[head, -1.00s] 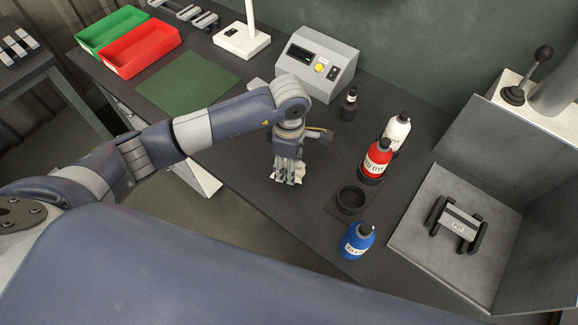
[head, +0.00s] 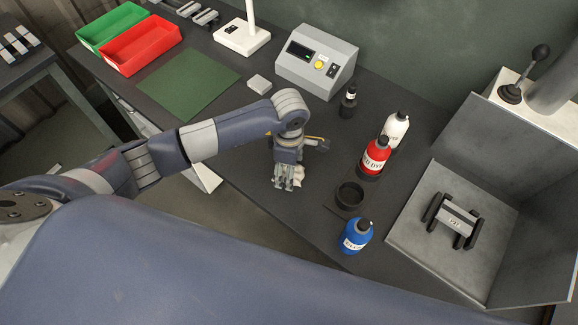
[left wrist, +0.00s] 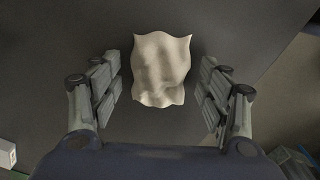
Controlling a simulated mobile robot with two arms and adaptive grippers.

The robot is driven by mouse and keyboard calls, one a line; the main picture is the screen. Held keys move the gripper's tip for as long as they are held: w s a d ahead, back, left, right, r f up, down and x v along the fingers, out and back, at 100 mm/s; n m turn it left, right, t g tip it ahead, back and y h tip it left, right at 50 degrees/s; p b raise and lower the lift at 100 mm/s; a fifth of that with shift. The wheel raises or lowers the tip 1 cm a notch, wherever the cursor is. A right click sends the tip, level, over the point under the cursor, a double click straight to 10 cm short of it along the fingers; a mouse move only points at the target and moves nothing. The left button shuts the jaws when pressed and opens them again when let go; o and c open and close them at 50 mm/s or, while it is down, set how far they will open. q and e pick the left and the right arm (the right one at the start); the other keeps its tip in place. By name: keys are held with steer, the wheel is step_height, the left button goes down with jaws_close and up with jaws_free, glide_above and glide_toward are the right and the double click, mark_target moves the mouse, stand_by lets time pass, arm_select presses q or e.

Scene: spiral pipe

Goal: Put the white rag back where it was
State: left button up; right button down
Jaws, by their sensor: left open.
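The white rag (left wrist: 161,70) lies crumpled on the dark tabletop. In the left wrist view it sits between the two open fingers of my left gripper (left wrist: 160,95), with a gap on each side. In the head view the left gripper (head: 284,184) points down at the table near its front edge. There the rag (head: 299,175) shows only partly, as a pale patch behind and beside the fingers. My right gripper is in neither view.
A black round holder (head: 350,195), a blue bottle (head: 356,238), a red bottle (head: 374,160) and a white bottle (head: 394,130) stand right of the gripper. A green mat (head: 188,80) lies at left, with a grey block (head: 259,84) beside it. The tabletop between mat and gripper is clear.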

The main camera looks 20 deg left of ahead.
arm_select(q)
steer(key=shift+r, duration=0.1)
steer(key=shift+r, duration=0.2)
step_height(320, 180, up, 12)
steer(key=b, duration=0.3)
steer(key=shift+b, duration=0.3)
steer(key=shift+f, duration=0.15)
